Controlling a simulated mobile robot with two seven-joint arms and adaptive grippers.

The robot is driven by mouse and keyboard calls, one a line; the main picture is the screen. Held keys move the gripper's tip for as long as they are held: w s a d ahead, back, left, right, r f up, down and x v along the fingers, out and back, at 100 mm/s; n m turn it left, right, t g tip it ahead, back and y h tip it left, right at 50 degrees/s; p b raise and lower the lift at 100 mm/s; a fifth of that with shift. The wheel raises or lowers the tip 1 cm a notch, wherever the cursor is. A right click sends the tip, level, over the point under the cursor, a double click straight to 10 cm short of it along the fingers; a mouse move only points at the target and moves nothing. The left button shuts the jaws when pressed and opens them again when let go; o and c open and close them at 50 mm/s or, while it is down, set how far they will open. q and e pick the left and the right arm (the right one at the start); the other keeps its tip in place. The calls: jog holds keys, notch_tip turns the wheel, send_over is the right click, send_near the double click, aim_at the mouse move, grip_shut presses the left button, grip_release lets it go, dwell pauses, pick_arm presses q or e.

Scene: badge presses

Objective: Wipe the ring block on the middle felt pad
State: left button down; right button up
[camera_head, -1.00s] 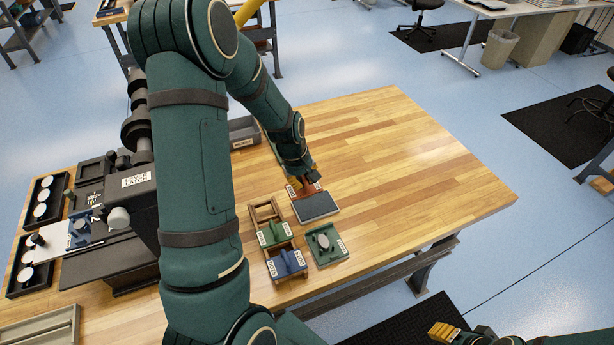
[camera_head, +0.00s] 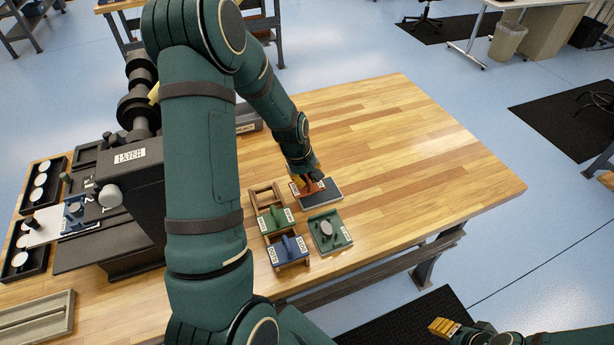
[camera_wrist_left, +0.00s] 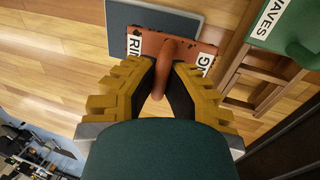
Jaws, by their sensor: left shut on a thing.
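The ring block is an orange-red plate with an upright handle and white labels; it shows in the head view (camera_head: 310,187) and in the left wrist view (camera_wrist_left: 150,46). My left gripper (camera_wrist_left: 168,88) is shut on its handle. In the head view (camera_head: 307,174) the gripper is partly hidden by its own wrist. A dark grey felt pad (camera_head: 323,197) lies under and beside the block, which overlaps its left, far part. The pad also shows in the left wrist view (camera_wrist_left: 180,17). I cannot tell whether block and pad touch. My right gripper (camera_head: 446,328) hangs beyond the table's near edge.
A wooden rack (camera_head: 266,194) stands left of the pad, with a green block (camera_head: 276,220) and a blue block (camera_head: 288,250). A green plate with a round disc (camera_head: 331,243) lies nearer. A dark press (camera_head: 132,190) stands left. The table's right side is clear.

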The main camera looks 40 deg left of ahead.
pick_arm(q)
jog(key=shift+f+b, duration=0.3)
dwell(0.8)
jog(key=shift+w, duration=0.1)
jog(key=shift+w+d, duration=0.55)
jog(key=shift+w, duration=0.45)
jog(key=shift+w+d, duration=0.55)
jog(key=shift+w, duration=0.5)
jog(key=shift+w+d, duration=0.55)
jog(key=shift+w, duration=0.45)
jog(key=shift+s+a+b, duration=0.15)
jog(key=shift+s+a, duration=0.4)
jog(key=shift+s, duration=0.5)
jog(key=shift+s+a+b, duration=0.1)
jog(key=shift+s+a, duration=0.45)
jog(key=shift+s, duration=0.5)
jog(key=shift+s+a+b, duration=0.15)
jog(key=shift+s+a, duration=0.4)
jog(key=shift+s, duration=0.5)
jog(key=shift+f, duration=0.1)
jog(key=shift+w+d+p, duration=0.15)
jog(key=shift+w+d, duration=0.4)
jog(key=shift+w, duration=0.5)
jog(key=shift+w+d+p, duration=0.15)
jog(key=shift+w+d, duration=0.35)
jog(key=shift+w, duration=0.55)
jog(key=shift+w+d+p, duration=0.15)
jog(key=shift+w+d, duration=0.4)
jog(key=shift+w, duration=0.5)
